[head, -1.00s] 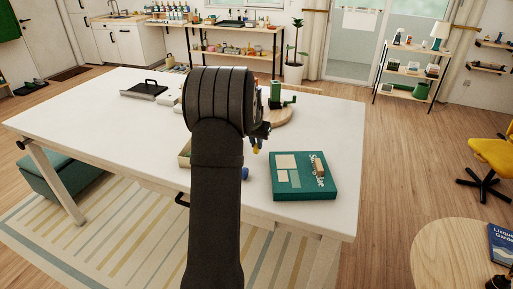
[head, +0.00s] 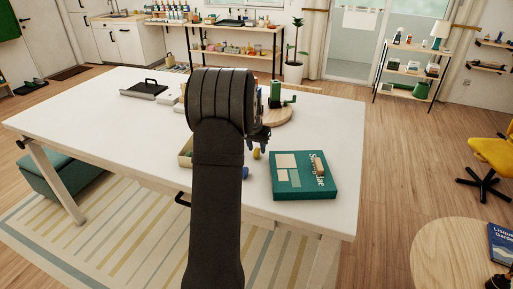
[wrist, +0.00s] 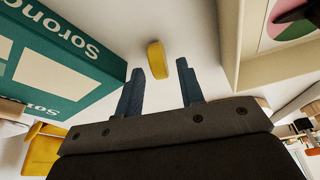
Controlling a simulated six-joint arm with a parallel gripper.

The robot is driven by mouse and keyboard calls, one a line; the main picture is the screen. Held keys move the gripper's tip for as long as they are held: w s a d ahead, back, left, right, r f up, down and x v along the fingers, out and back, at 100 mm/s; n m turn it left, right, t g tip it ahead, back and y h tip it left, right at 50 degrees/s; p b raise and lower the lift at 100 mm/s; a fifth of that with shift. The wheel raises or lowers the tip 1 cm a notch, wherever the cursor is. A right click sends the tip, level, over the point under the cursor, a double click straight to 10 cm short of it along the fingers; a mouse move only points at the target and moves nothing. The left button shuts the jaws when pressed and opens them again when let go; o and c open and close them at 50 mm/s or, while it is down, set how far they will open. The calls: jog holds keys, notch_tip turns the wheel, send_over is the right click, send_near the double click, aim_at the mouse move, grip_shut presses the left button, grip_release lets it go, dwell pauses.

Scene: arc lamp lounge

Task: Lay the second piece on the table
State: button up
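A small yellow piece (head: 256,154) is on the white table (head: 110,110), between the shallow open box and the teal game box. In the wrist view the yellow piece (wrist: 157,60) shows at the fingertips, with clear gaps to the fingers on both sides. My gripper (wrist: 161,84) is open and empty. In the head view my gripper (head: 260,146) is just above the yellow piece, partly hidden by my arm.
The teal box (head: 302,188), with a small tan object (head: 319,168) on it, stands close on the right. The shallow box (head: 185,153) is mostly behind my arm; its wall (wrist: 232,40) is close in the wrist view. A green device (head: 276,96) stands on a round board.

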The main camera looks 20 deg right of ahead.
aim_at(256, 149)
jog(key=v, duration=1.2)
jog(key=x, duration=1.2)
jog(key=shift+w+r, duration=0.1)
jog(key=shift+r, duration=1.65)
